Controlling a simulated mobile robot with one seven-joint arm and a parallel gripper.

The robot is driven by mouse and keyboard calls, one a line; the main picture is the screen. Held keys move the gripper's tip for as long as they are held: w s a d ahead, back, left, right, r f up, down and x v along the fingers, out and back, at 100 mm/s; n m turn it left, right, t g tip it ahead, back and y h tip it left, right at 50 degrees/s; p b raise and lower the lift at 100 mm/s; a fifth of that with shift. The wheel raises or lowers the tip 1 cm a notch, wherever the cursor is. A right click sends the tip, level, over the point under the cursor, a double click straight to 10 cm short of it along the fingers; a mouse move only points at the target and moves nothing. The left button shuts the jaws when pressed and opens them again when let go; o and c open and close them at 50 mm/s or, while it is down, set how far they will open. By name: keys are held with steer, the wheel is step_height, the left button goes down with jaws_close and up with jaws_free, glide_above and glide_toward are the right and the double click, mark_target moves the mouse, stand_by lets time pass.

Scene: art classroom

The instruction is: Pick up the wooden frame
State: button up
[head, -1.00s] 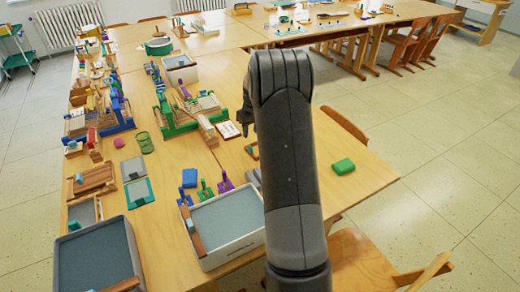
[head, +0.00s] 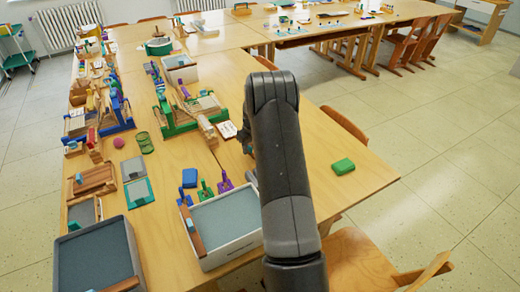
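My gripper (head: 245,142) is low over the table, to the right of the green-based wooden press. Only a dark part of it shows past the left edge of my arm, so its fingers cannot be made out. A small brown wooden piece, possibly the wooden frame, showed beside the arm here earlier. It is now hidden behind my gripper and arm, and I cannot tell whether they touch. A different wooden, tray-like piece (head: 92,181) lies at the left of the table.
The green-based press (head: 178,126) stands left of my gripper. Two grey-topped bins (head: 226,217) (head: 94,262), purple and green tools (head: 225,183) and a blue block (head: 189,177) are nearer. A green block (head: 343,166) lies right on clear tabletop. Chairs stand along the right edge.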

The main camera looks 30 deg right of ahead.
steer(key=shift+f, duration=0.1)
steer(key=shift+c, duration=0.3)
jaws_close()
